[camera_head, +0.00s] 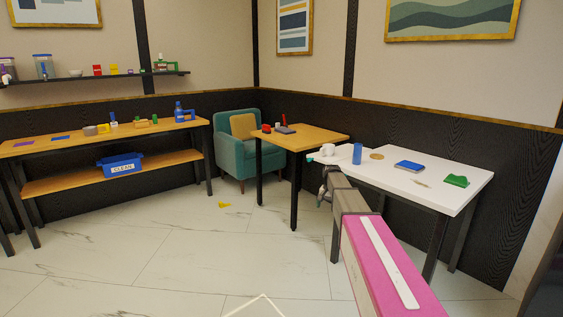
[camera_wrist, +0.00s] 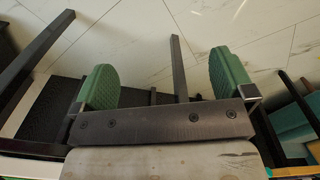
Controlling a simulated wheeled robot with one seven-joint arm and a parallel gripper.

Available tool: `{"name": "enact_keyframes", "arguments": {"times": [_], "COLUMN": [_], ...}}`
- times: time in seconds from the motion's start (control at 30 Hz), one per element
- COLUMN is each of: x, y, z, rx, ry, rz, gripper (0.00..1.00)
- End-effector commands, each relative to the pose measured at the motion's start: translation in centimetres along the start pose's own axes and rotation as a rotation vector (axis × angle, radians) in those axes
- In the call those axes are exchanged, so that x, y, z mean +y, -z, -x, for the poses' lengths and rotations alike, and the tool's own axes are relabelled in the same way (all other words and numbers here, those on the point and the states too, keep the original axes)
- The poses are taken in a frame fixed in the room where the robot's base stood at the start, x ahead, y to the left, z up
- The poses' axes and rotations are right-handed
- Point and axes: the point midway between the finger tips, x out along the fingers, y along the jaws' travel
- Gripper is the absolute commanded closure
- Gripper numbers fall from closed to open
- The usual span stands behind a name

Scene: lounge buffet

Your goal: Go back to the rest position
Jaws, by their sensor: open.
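My gripper (camera_wrist: 165,76) shows in the wrist view with its two green fingers wide apart and nothing between them. Behind the fingers, the wrist view shows the pale floor and dark table legs. In the head view my arm reaches from the lower right toward the left end of the white table (camera_head: 450,195). My gripper (camera_head: 318,178) is there by the table's left edge, small and partly hidden by my arm. I cannot tell its exact height against the tabletop.
The white table carries a white cup (camera_head: 328,150), blue cylinder (camera_head: 357,153), blue box (camera_head: 409,166) and green item (camera_head: 457,181). A wooden table (camera_head: 310,136) and teal armchair (camera_head: 230,155) stand behind. A yellow item (camera_head: 224,205) lies on the otherwise open floor.

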Motion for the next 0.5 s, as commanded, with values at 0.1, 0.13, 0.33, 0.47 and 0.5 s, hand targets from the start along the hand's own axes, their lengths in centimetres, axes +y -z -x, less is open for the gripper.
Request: {"name": "enact_keyframes", "arguments": {"times": [0.1, 0.13, 0.33, 0.47, 0.5], "x": [2.9, 3.5, 7.6, 10.1, 10.7], "y": [-8.6, -10.4, -22.4, -28.9, -30.5], "z": [-2.8, -3.5, -6.5, -7.6, -7.8], "rx": [-0.002, -0.003, -0.001, 0.000, 0.000], "ry": [-0.001, -0.001, 0.000, 0.000, 0.000], "rz": [0.087, 0.108, 0.261, 0.348, 0.371], "gripper": [0.00, 0.00, 0.00, 0.00, 0.00]}}
